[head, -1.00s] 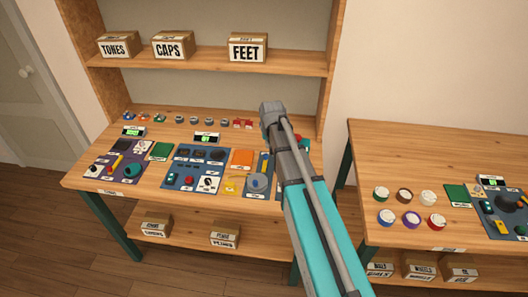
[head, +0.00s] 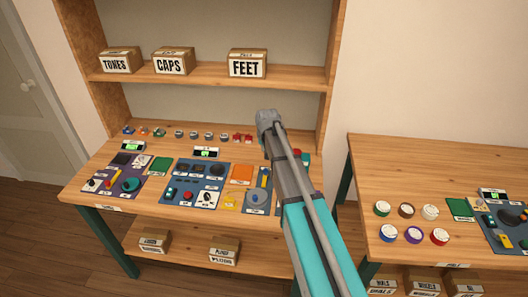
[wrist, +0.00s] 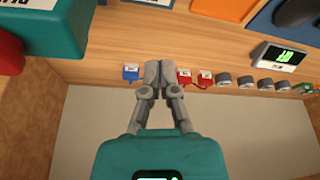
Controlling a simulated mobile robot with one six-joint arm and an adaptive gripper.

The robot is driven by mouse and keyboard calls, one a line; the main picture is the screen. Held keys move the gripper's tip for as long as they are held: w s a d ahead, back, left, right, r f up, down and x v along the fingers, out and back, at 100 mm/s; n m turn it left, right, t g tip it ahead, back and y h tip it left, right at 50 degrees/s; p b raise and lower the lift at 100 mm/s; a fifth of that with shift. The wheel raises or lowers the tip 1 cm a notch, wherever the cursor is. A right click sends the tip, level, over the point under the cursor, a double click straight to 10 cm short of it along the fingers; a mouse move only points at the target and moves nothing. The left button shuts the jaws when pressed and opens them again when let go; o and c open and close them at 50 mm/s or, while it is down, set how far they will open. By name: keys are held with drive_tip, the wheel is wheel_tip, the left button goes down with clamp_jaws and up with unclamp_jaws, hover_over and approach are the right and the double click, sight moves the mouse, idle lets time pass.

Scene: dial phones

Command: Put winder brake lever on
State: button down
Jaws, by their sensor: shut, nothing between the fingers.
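My gripper (wrist: 153,76) is shut and empty in the wrist view, its fingertips together over the back strip of the left workbench. A small blue part (wrist: 131,73) lies just left of the fingertips, and small red parts (wrist: 185,76) lie just right of them; the red parts also show in the head view (head: 237,138). In the head view my arm hides the gripper's fingers and part of the bench. I cannot tell which part is the winder brake lever, as the labels are too small to read.
Dark boards with knobs and levers (head: 196,184) cover the left bench (head: 150,210). A teal block with a red part (wrist: 50,25) stands close at the wrist view's upper left. Labelled boxes (head: 247,63) sit on the shelf above. A second bench (head: 440,165) stands right.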

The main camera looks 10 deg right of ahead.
sight(264, 170)
drive_tip(key=shift+b+x, duration=4.4)
drive_tip(key=shift+x, duration=0.45)
drive_tip(key=s, duration=0.3)
drive_tip(key=shift+s+a+r+p, duration=0.1)
drive_tip(key=shift+s+r+p, duration=0.15)
drive_tip(key=shift+r+p, duration=0.1)
drive_tip(key=shift+s, duration=0.35)
drive_tip(key=shift+s, duration=0.1)
drive_tip(key=shift+s+a, duration=0.25)
drive_tip(key=shift+s, duration=0.45)
drive_tip(key=shift+s+a, duration=0.25)
drive_tip(key=shift+s, duration=0.45)
drive_tip(key=shift+w, duration=0.15)
